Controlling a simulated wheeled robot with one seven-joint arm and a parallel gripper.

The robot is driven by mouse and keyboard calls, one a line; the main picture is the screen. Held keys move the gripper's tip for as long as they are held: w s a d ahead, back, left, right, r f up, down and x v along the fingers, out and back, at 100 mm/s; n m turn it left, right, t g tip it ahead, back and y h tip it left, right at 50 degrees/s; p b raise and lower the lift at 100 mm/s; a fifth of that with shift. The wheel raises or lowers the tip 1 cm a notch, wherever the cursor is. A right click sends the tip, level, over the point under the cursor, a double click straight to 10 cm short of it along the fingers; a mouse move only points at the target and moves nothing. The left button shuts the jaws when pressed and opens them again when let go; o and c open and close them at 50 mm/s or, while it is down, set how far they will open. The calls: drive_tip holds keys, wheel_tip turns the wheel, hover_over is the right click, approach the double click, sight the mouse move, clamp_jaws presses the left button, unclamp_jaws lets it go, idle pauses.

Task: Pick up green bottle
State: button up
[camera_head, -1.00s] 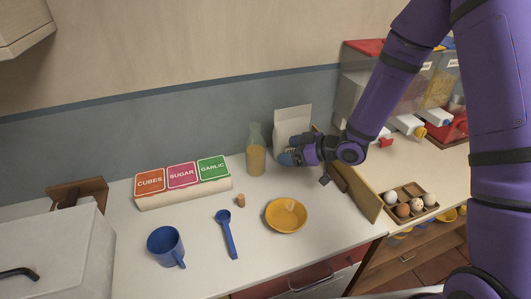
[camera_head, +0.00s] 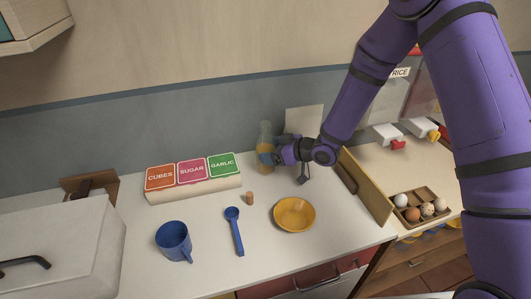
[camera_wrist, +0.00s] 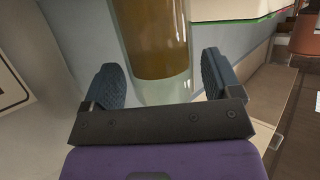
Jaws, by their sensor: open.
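The green bottle (camera_head: 265,135) is pale greenish glass with amber contents. It stands upright near the back wall of the counter. My gripper (camera_head: 270,152) is at its right side in the head view, and hides part of it. In the wrist view the bottle (camera_wrist: 158,40) rises ahead of my open gripper (camera_wrist: 160,78), lined up with the gap between its two blue-grey fingers. A gap shows between the bottle and each finger. I cannot tell how far the bottle is inside the jaws.
The label box (camera_head: 193,183) stands left of the bottle, and a white bag (camera_head: 304,120) stands behind my gripper. A cork (camera_head: 249,198), yellow bowl (camera_head: 294,214), blue spoon (camera_head: 235,235) and blue mug (camera_head: 173,240) lie in front. A wooden board (camera_head: 368,190) stands right.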

sight(262, 123)
drive_tip(key=shift+w+a+f, duration=0.25)
drive_tip(key=shift+a, duration=0.15)
drive_tip(key=c, duration=1.1)
drive_tip(key=shift+c, duration=0.2)
drive_tip(key=shift+r, duration=0.15)
wheel_tip(262, 123, up, 10)
drive_tip(key=shift+f, duration=0.1)
